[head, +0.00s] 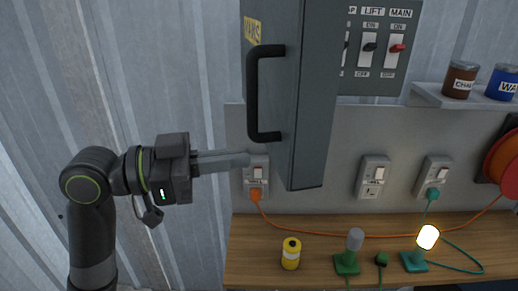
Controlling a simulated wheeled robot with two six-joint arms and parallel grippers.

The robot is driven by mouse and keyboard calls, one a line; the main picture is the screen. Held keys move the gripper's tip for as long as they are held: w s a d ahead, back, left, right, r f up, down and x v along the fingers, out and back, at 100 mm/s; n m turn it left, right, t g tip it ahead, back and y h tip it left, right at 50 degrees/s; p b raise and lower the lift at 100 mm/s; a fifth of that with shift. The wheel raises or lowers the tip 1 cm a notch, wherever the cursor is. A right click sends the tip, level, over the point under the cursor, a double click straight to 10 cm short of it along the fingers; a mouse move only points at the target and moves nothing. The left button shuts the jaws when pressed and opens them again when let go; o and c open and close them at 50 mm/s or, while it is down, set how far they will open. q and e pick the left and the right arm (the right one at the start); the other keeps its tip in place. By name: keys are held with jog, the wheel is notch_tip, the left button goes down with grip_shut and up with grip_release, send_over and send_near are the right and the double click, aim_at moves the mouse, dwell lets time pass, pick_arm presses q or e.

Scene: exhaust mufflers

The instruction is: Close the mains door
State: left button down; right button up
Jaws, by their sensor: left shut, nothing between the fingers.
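The mains door (312,100) is a grey panel with a black bar handle (253,95) and a yellow label. It stands open, swung out from the grey switch box (385,50), whose lift and main switches show to its right. My left gripper (247,160) comes in from the left with its fingers shut and empty, pointing right. Its tips are just left of the door's lower part, below the handle. I cannot tell whether they touch the door. My right gripper is not in view.
Several wall sockets (375,177) sit below the box. A wooden bench (240,265) holds a yellow can (291,253), a grey-topped lamp (354,250), a lit lamp (427,240) and cables. A shelf (440,97) with tins and an orange reel (505,160) are at right.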

aim_at(280, 154)
pick_arm(q)
jog(key=shift+p+x, duration=0.8)
jog(key=shift+x, duration=1.4)
